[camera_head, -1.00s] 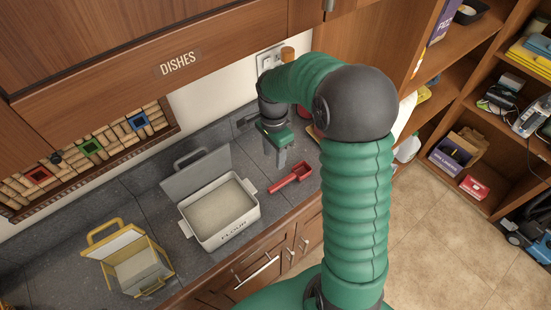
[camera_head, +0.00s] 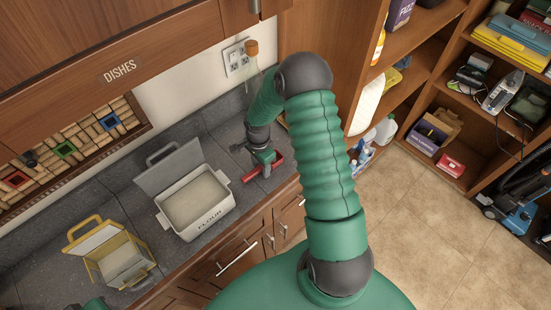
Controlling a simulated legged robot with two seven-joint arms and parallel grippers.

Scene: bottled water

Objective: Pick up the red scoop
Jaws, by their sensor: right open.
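The red scoop (camera_head: 250,175) lies on the dark grey counter, right of the flour tin. My right gripper (camera_head: 264,170) is over the scoop, pointing down, with its fingers at the scoop between handle and bowl. It is open; the scoop's handle shows to its left and a bit of the red bowl to its right. The gripper hides the scoop's middle, and I cannot tell whether the fingers touch it. A small green and dark part of my left arm (camera_head: 95,304) shows at the bottom left edge; its fingers cannot be made out.
The white flour tin (camera_head: 208,222) stands open on the counter, its grey lid raised behind. A yellow-framed open container (camera_head: 150,262) stands farther left. The wooden DISHES cabinet (camera_head: 60,85) hangs above. Shelves with several goods (camera_head: 420,75) stand right, beyond open tiled floor.

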